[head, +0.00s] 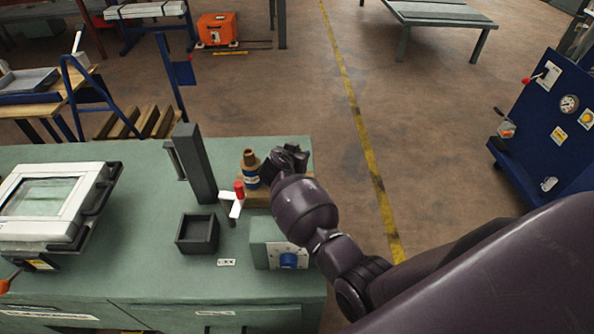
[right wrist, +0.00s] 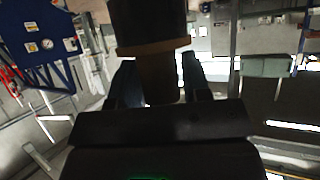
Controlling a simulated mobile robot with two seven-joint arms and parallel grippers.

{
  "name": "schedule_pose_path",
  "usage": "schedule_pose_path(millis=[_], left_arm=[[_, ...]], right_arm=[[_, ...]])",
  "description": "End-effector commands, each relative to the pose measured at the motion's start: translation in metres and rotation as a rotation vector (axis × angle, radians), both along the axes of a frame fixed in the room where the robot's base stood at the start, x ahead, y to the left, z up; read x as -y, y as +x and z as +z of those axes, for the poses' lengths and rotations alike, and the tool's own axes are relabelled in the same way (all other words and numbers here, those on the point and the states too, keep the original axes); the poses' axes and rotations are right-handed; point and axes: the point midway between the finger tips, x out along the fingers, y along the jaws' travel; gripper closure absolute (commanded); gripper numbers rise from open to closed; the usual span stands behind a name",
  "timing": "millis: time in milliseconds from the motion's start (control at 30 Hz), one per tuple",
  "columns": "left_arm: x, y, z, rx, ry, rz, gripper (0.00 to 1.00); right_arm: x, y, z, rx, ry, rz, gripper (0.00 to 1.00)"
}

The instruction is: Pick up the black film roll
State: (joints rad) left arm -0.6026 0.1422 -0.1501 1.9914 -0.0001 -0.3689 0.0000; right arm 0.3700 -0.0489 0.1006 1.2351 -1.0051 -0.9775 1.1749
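The black film roll shows in the right wrist view (right wrist: 148,20) as a wide black cylinder with a brown rim and a narrower brown core. My right gripper (right wrist: 160,78) has one finger on each side of the core, and both look to be against it. In the head view my right gripper (head: 291,157) is over the far right corner of the green bench, and the roll cannot be told apart from the dark gripper there. My left gripper is in neither view.
A brown roll with a blue and white label (head: 251,170) stands close left of my right gripper on a wooden block (head: 257,198). A red-tipped white part (head: 234,200), dark post (head: 193,163), black square tray (head: 197,249) and grey box (head: 264,233) are nearby on the green bench (head: 150,270).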

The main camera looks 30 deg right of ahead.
Motion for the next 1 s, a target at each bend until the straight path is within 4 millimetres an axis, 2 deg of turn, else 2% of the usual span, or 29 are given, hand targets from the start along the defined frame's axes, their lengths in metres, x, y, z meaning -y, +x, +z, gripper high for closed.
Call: schedule_pose_path(millis=[33,267,567,733,867,1000], left_arm=[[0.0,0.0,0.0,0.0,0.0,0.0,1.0],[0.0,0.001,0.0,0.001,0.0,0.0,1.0],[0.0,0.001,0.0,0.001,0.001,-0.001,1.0],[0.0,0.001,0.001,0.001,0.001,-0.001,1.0],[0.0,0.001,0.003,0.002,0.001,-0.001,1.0],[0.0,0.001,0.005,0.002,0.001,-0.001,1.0]], right_arm=[[0.0,0.0,0.0,0.0,0.0,0.0,0.64],[0.0,0.0,0.0,0.0,0.0,0.0,0.99],[0.0,0.001,0.001,0.002,-0.001,0.0,1.0],[0.0,0.001,0.011,0.005,0.0,0.0,1.0],[0.0,0.001,0.031,0.007,0.001,-0.001,1.0],[0.0,0.001,0.064,0.008,0.002,-0.001,1.0]])
